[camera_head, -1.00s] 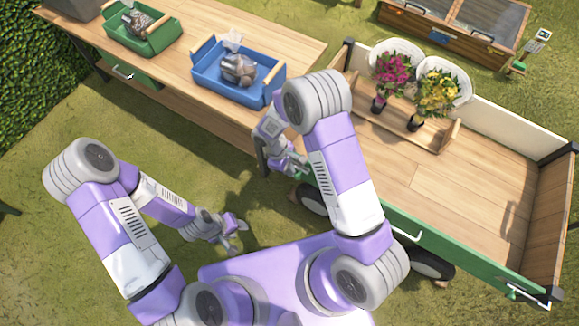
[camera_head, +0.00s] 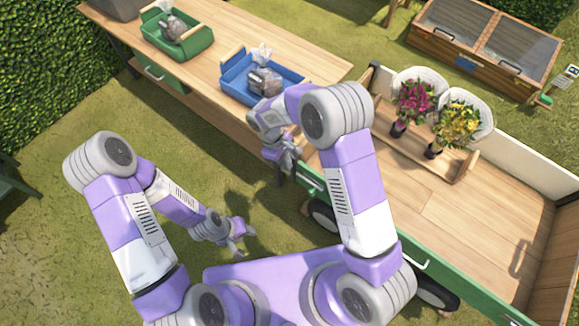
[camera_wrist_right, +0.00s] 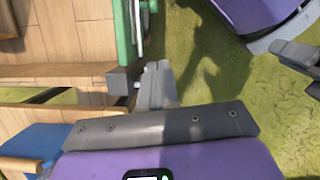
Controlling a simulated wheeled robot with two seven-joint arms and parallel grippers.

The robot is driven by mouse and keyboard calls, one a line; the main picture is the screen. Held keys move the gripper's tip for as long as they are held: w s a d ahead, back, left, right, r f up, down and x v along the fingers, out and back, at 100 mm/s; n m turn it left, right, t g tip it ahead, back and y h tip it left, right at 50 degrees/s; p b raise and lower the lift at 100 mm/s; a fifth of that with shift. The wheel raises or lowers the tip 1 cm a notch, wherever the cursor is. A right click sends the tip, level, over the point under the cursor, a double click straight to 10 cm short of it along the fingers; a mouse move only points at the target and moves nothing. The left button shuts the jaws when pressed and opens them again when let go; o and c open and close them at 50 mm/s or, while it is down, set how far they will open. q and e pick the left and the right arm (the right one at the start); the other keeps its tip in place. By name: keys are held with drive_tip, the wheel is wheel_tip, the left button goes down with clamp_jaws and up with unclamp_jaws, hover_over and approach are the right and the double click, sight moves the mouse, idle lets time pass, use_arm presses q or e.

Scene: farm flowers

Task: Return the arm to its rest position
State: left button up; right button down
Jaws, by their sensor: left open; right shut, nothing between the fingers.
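My right arm is bent, with its elbow raised in front of the table and cart. My right gripper (camera_head: 287,163) hangs between the wooden table (camera_head: 215,60) and the cart's green side (camera_head: 440,268), shut and empty. In the right wrist view its grey fingers (camera_wrist_right: 156,88) show close to the cart's green edge (camera_wrist_right: 127,32); I cannot tell whether they touch. My left gripper (camera_head: 238,240) is open and empty above the grass at lower left, beside my purple base.
The table holds a green crate (camera_head: 190,45) and a blue crate (camera_head: 235,88), each with a wrapped bundle. Pink flowers (camera_head: 413,98) and yellow flowers (camera_head: 458,122) stand in a wooden tray on the cart. A cold frame (camera_head: 455,48) lies behind. Grass is clear at left.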

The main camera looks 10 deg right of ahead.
drive_tip(key=shift+r, duration=0.1)
idle(0.5)
drive_tip(key=s+d+f+m+t+y, duration=0.1)
drive_tip(key=s+f+m+y, duration=0.2)
drive_tip(key=s+f+m, duration=0.2)
drive_tip(key=s+d+f+m+t+y+p, duration=0.1)
drive_tip(key=s+f+m+y, duration=0.3)
drive_tip(key=s+m, duration=0.4)
drive_tip(key=s+f, duration=0.1)
drive_tip(key=s, duration=0.3)
drive_tip(key=shift+d+f+t, duration=0.3)
drive_tip(key=shift+t, duration=0.1)
drive_tip(key=shift+d, duration=0.1)
